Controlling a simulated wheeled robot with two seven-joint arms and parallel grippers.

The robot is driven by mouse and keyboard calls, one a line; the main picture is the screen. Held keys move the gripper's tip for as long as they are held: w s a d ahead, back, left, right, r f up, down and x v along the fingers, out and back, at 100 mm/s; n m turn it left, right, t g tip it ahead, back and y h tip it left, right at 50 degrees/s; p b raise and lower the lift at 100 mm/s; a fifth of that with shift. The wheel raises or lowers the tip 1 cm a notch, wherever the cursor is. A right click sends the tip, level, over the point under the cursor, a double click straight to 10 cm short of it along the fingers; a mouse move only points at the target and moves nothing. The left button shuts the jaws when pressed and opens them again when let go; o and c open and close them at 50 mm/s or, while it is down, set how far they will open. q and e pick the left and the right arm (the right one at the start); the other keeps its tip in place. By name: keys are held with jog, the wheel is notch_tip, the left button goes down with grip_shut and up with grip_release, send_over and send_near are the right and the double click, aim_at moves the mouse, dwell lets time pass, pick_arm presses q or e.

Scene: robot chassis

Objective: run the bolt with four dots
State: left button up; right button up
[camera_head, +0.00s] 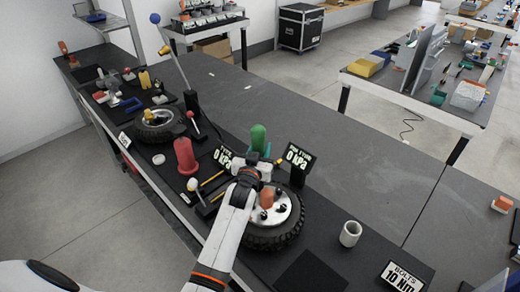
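The near wheel (291,229) lies flat on the black bench, with a black tyre and a silver hub. Several dark bolts (281,209) show on the hub around an orange piece (266,198). The dot marks are too small to read, so I cannot pick out the bolt with four dots. My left arm reaches in from the bottom, and its gripper (257,172) is over the far left part of this wheel. Its fingers are largely hidden, so I cannot tell whether they are open or hold anything. My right gripper is out of view.
A second wheel (153,126) lies farther left. Red (185,157) and green (259,140) holders and two "0 kPa" displays (297,160) stand near my arm. A pale cup (350,234) and a "BOLTS 10 Nm" sign (402,277) are at right.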

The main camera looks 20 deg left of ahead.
pick_arm(q)
jog(key=shift+f, duration=0.2)
dwell(0.3)
jog(key=shift+s+f, duration=0.1)
jog(key=shift+f, duration=0.1)
dwell(0.5)
jog(key=shift+r+p, duration=0.3)
jog(key=shift+r, duration=0.15)
notch_tip(320, 180, up, 5)
jog(key=p, duration=0.4)
jog(key=shift+r, duration=0.1)
jog(key=shift+a, duration=0.1)
